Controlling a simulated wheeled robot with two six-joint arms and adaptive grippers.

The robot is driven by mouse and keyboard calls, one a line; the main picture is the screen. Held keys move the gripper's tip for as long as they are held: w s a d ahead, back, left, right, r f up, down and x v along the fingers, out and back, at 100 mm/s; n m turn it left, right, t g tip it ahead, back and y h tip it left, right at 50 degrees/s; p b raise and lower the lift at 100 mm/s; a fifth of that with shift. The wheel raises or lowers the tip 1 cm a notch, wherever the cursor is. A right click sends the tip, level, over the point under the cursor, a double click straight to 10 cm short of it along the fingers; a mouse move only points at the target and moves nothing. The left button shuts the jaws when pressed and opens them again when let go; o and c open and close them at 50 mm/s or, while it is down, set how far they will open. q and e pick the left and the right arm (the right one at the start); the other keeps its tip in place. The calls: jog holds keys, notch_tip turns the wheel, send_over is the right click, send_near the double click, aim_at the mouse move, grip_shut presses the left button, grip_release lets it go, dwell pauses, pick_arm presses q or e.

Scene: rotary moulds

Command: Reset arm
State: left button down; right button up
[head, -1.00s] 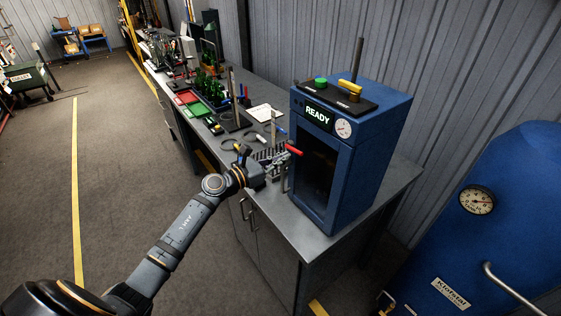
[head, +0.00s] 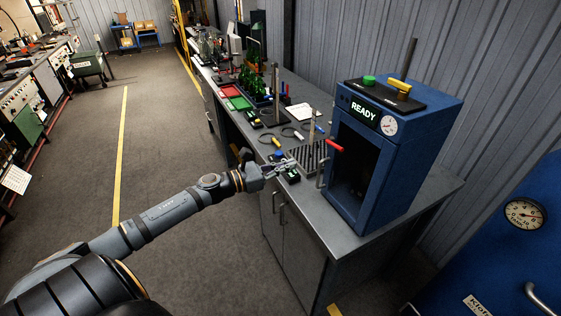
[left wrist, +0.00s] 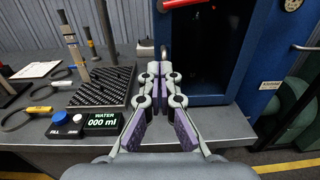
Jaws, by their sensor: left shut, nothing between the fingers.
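My left gripper (head: 286,166) is shut and empty. In the head view it is at the front edge of the workbench, to the left of the blue machine. In the left wrist view its two fingers (left wrist: 162,88) meet in front of the bench, between the drip grate and the machine's opening. The blue machine (head: 400,175) has a lit READY display (head: 364,112), a dial, and a dark open front. A red handle (head: 334,146) sticks out on its left side. My right gripper is not in view.
A black grate (left wrist: 102,92) and a WATER 000 ml display box (left wrist: 102,122) are on the workbench (head: 341,229). Tools, trays and green bottles (head: 250,76) stand farther back. A blue tank with a gauge (head: 525,214) is at right. The floor at left is clear.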

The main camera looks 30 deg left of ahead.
pick_arm(q)
jog(key=shift+p+v, duration=0.9)
jog(key=shift+p, duration=0.35)
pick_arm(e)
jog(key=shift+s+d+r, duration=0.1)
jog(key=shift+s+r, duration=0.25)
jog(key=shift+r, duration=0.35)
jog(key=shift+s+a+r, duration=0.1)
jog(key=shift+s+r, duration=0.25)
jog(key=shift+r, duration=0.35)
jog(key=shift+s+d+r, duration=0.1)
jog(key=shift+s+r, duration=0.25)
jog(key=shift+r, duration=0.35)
